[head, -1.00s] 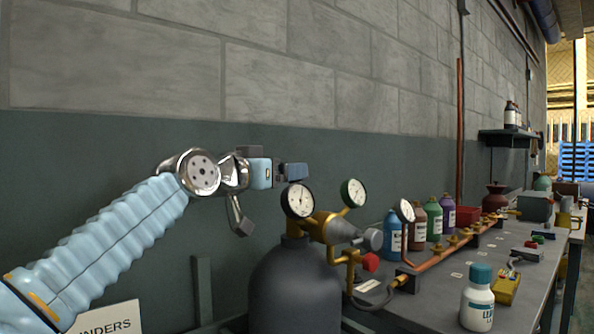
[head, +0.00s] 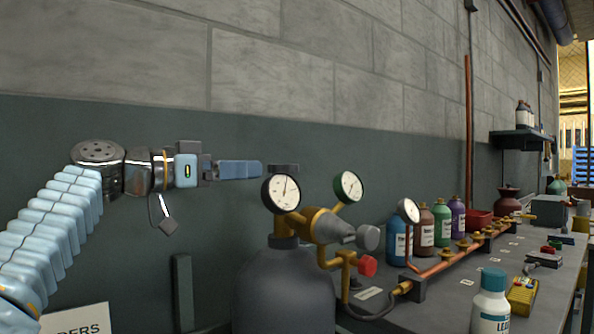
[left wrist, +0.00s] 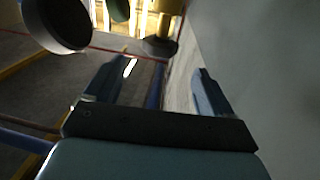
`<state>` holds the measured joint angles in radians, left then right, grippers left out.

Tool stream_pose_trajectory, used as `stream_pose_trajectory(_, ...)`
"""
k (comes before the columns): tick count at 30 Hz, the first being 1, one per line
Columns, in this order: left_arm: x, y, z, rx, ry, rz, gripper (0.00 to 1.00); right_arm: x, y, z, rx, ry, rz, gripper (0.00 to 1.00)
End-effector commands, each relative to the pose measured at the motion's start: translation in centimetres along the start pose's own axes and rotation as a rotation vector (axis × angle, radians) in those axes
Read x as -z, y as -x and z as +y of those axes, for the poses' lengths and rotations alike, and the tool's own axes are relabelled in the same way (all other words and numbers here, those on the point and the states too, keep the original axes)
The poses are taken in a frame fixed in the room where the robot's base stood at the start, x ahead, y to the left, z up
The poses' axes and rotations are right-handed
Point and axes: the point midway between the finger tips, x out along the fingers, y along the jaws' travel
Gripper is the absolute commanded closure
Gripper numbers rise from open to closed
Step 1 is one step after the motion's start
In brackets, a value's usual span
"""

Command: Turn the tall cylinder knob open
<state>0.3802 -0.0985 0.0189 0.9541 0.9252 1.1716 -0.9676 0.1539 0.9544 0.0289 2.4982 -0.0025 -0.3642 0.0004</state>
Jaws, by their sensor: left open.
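The tall dark grey cylinder (head: 285,290) stands upright in the lower middle of the head view, with brass fittings on top. Its dark knob (head: 284,168) shows just above the white gauge (head: 282,192). My left gripper (head: 258,170) comes in level from the left, its blue fingertips just left of the knob. In the left wrist view the two fingers (left wrist: 155,80) are spread with nothing between them. A dark round knob on a brass stem (left wrist: 160,46) shows just beyond them, between their lines. My right gripper is not in view.
A second gauge (head: 348,186), a grey regulator knob (head: 368,238) and a red knob (head: 367,266) crowd the cylinder's right side. Bottles (head: 442,226) and a copper pipe manifold (head: 455,255) are on the bench to the right. The wall is close behind; space left of the cylinder is free.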

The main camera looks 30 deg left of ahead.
Motion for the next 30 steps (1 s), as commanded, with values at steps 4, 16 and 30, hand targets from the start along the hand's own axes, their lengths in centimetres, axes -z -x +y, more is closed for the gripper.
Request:
stream_pose_trajectory(4,0.3,-3.4,0.0,-0.004,0.003,-0.002,0.16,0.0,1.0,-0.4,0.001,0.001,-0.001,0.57)
stream_pose_trajectory(16,0.2,-11.1,0.0,-0.001,0.003,-0.002,0.16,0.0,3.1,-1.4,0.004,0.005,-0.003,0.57)
stream_pose_trajectory(30,0.0,-12.1,0.0,0.001,0.002,-0.001,0.24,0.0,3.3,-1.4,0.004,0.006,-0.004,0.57)
